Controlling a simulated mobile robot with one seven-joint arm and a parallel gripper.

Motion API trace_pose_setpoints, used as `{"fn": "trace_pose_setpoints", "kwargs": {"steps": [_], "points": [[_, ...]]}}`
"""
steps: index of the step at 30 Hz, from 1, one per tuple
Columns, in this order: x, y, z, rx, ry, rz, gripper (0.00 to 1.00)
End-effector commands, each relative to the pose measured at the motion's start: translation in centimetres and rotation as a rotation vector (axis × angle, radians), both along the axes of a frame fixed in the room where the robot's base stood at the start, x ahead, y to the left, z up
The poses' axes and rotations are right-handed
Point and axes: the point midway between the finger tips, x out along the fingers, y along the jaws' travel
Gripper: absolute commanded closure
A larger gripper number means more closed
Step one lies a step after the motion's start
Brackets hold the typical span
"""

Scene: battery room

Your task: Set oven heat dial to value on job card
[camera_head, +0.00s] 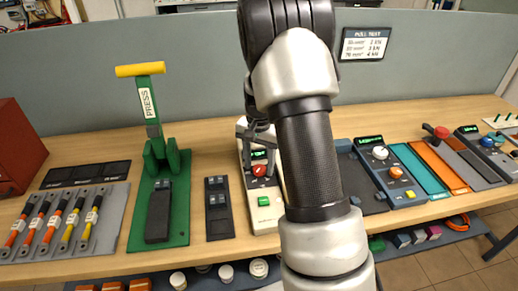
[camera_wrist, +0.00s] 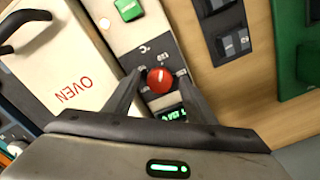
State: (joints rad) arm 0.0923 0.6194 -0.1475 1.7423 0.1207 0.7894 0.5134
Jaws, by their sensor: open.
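The oven is a cream-white box (camera_wrist: 62,52) with a dark handle and red OVEN lettering in the wrist view. My arm hides most of it in the head view. Its control strip carries a red heat dial (camera_wrist: 160,80) with a pale pointer mark, also visible in the head view (camera_head: 259,170). A lit green display (camera_wrist: 173,115) and a green button (camera_wrist: 129,9) sit on the same strip. The display value is too small to read. My gripper (camera_wrist: 160,73) is open, one finger on each side of the dial; contact cannot be told. No readable oven job card shows.
A green press (camera_head: 160,185) with a yellow handle stands left of the oven. A dark switch plate (camera_head: 219,207) lies between them. A grey-blue unit with dials (camera_head: 390,172) stands to the right. A PULL TEST card (camera_head: 364,44) hangs on the back partition.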

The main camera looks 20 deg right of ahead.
Motion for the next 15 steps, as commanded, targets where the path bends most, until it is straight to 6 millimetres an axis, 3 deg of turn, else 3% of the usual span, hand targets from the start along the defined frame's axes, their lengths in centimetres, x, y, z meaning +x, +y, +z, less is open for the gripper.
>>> {"fn": "trace_pose_setpoints", "kwargs": {"steps": [5,15], "points": [[0.2,0.0,3.2,-0.002,-0.007,0.001,0.5],[0.1,0.0,11.5,-0.002,-0.006,0.0,0.5]]}}
